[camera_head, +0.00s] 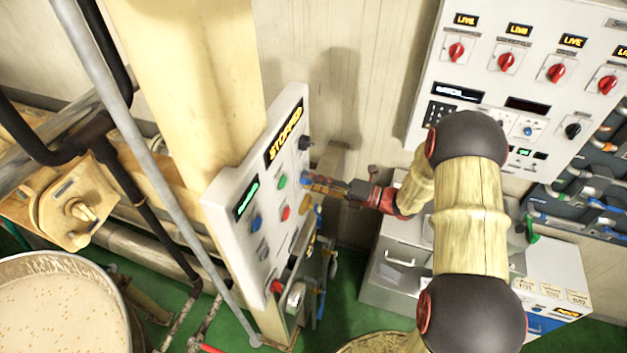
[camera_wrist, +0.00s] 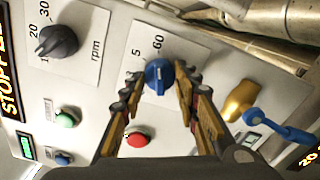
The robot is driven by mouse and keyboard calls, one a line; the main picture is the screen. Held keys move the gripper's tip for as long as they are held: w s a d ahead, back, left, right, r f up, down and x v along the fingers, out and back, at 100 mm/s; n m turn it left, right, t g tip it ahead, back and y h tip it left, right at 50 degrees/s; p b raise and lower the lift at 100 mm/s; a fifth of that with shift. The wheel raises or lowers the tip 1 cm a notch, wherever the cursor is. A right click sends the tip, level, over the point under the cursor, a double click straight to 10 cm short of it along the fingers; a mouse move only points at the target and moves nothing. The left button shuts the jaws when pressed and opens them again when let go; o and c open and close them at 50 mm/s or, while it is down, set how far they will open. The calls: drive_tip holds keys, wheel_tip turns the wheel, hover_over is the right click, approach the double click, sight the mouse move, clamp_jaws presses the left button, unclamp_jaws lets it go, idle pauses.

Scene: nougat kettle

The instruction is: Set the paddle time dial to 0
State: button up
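A blue dial (camera_wrist: 158,78) sits on a white plate marked 5 and 60, on the panel in the wrist view. A pale line on its face points roughly up in the picture; the exact setting cannot be read. No name for the dial is legible. My gripper (camera_wrist: 161,82) has its two fingers apart, one on each side of the dial, close to it. Whether they touch it I cannot tell. In the head view my gripper (camera_head: 316,183) reaches the right edge of the control panel (camera_head: 225,215), and its fingers partly hide the dial.
A black rpm dial (camera_wrist: 57,41), a green button (camera_wrist: 66,118) and a red button (camera_wrist: 137,138) lie close by. A brass-coloured knob (camera_wrist: 238,100) and a blue-handled lever (camera_wrist: 280,127) are to the right. The panel's display (camera_head: 285,133) reads STOPPED.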

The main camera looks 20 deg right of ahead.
drive_tip(key=c, duration=0.6)
drive_tip(key=shift+f+n, duration=0.1)
drive_tip(key=shift+n, duration=0.2)
drive_tip(key=n+b, duration=1.1)
drive_tip(key=n, duration=0.2)
drive_tip(key=n+b, duration=1.2)
drive_tip(key=n, duration=0.1)
drive_tip(key=shift+w+d+f+b, duration=0.1)
drive_tip(key=shift+w+d+b, duration=0.1)
drive_tip(key=shift+b, duration=0.1)
